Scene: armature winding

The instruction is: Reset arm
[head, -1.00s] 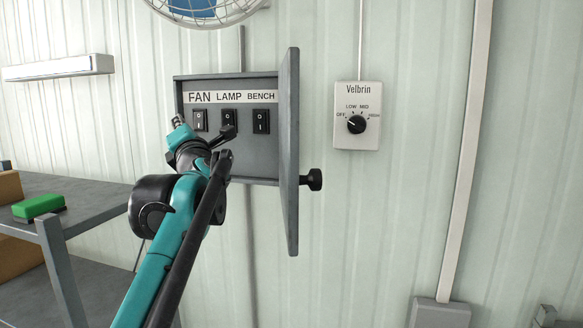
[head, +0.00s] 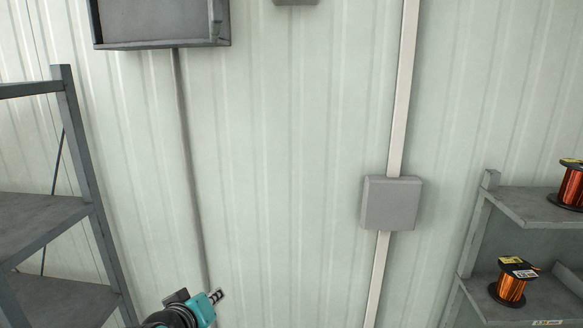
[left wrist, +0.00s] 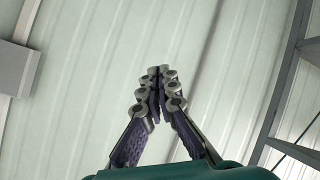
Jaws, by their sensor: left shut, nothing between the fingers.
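My left gripper (head: 217,296) shows low in the head view, left of centre, in front of the ribbed wall. Its teal and black wrist is at the bottom edge. In the left wrist view the left gripper (left wrist: 158,85) has its two fingers together at the tips, with nothing between them. My right gripper is in neither view. The grey switch box (head: 160,40) is cut off at the upper left of the head view, and its switches are out of view. My left gripper is well below it and apart from it.
A grey junction box (head: 392,204) sits on a white conduit (head: 402,105). A grey shelf rack (head: 80,170) stands at the left. Another shelf (head: 530,208) at the right holds copper wire spools (head: 511,286).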

